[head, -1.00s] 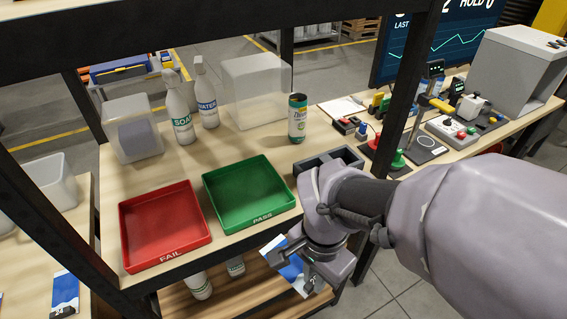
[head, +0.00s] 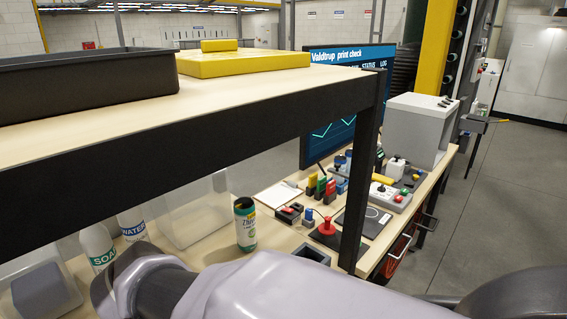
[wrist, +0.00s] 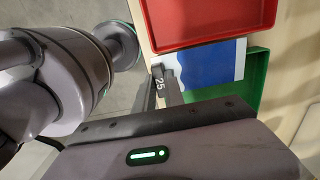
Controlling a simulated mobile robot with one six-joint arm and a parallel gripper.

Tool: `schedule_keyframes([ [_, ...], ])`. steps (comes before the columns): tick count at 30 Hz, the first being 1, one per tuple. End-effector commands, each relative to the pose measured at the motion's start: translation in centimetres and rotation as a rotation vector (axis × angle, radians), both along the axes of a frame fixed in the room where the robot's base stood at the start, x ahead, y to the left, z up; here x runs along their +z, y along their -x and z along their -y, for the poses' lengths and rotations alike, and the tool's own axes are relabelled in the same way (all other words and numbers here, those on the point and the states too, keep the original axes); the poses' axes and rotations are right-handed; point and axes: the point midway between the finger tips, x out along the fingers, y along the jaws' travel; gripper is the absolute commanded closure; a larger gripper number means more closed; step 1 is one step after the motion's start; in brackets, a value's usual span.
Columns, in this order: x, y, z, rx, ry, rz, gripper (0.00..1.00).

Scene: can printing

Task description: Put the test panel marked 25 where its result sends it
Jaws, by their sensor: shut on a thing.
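The test panel (wrist: 212,62), blue and white with the number 25 on its dark end, shows in the wrist view. My gripper (wrist: 166,82) is shut on that numbered end. The panel lies across the view below the red tray (wrist: 207,45) and overlaps part of the green tray (wrist: 255,85). I cannot tell its height above them. In the head view my arm crosses the bottom, and the gripper, panel and both trays are out of sight.
A shelf (head: 200,120) with a black tray (head: 90,82) and yellow block (head: 210,64) spans the head view. Spray bottles (head: 98,245), a green-labelled can (head: 245,225) and a clear bin (head: 195,215) stand below.

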Motion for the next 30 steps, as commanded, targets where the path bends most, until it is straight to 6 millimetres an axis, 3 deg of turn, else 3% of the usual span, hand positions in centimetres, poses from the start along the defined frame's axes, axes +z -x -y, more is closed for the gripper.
schedule_keyframes([
  [3, -0.7, -4.2, 1.4, -0.008, 0.000, 0.000, 1.00],
  [9, -1.0, -8.9, 3.1, -0.003, 0.001, -0.001, 1.00],
  [12, -1.5, -9.5, 3.3, 0.001, 0.000, 0.000, 1.00],
  [18, -4.8, -9.5, 3.3, 0.001, 0.001, -0.001, 1.00],
  [27, -4.9, -9.4, 3.2, 0.001, 0.000, 0.000, 1.00],
  [28, -4.9, -9.4, 3.2, 0.001, 0.000, 0.000, 0.84],
  [30, -4.8, -9.4, 3.2, 0.001, 0.000, 0.000, 0.71],
])
